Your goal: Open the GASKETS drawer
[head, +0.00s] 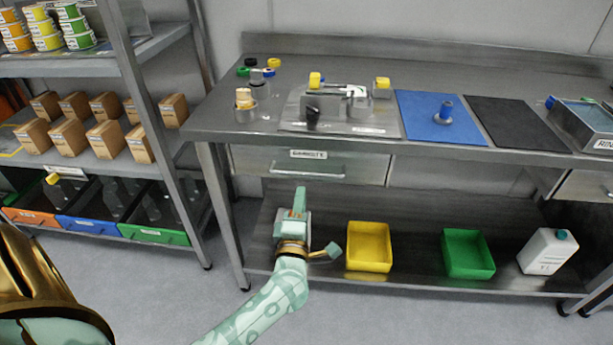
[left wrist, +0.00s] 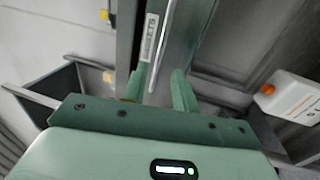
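The GASKETS drawer (head: 360,168) hangs under the left part of the steel workbench and looks shut. Its front carries a white label (head: 308,155) and a horizontal bar handle (head: 308,175). My left gripper (head: 299,192) is below the handle, pointing up toward it. In the left wrist view, the gripper's two green fingers (left wrist: 158,88) stand apart with nothing visibly held between them. The drawer's label (left wrist: 150,38) shows there just beyond the fingertips. I cannot tell whether the fingers touch the handle. My right gripper is not in view.
The bench top (head: 230,115) holds a metal fixture plate (head: 350,128), a blue mat (head: 415,110) and a black mat (head: 510,125). Below stand a yellow bin (head: 369,247), a green bin (head: 467,254) and a white jug (head: 547,252). A shelf rack (head: 150,80) stands left.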

